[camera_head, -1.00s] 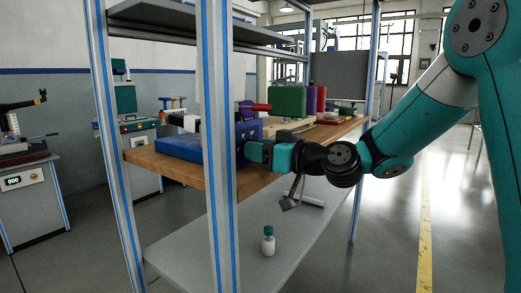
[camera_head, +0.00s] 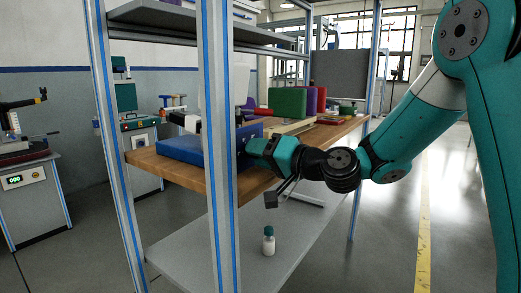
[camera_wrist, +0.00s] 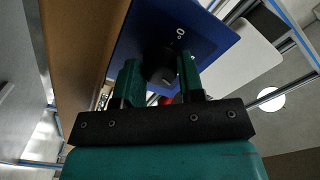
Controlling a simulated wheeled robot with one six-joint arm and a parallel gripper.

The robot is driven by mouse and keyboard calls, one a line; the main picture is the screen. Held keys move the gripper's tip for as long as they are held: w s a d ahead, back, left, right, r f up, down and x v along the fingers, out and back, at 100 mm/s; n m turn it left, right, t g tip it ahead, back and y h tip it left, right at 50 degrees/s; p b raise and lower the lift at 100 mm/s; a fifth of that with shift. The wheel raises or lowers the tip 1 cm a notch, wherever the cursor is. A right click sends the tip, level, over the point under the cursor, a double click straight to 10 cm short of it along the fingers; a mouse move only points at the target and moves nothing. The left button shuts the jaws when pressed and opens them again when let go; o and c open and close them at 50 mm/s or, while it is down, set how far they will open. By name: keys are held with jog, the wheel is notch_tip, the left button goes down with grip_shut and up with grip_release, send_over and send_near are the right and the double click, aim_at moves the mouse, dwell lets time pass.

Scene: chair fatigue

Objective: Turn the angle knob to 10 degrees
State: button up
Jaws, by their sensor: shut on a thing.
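The angle knob (camera_wrist: 160,70) is a dark knob on the blue face (camera_wrist: 190,18) of a device, with a white "0" mark printed beside it. My gripper (camera_wrist: 160,78) has its two green fingers on either side of the knob and is shut on it. In the head view my gripper (camera_head: 252,147) reaches the right side of the blue device (camera_head: 188,151) on the wooden shelf. There the knob is hidden by the fingers and a post. The knob's exact angle cannot be read.
A blue-striped post (camera_head: 219,190) stands just in front of the device. Green (camera_head: 287,102) and purple boxes stand further back on the wooden shelf (camera_head: 160,168). The floor at right is clear.

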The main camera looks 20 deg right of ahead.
jog(key=shift+m, duration=0.8)
jog(key=shift+p, duration=0.3)
jog(key=o, duration=0.9)
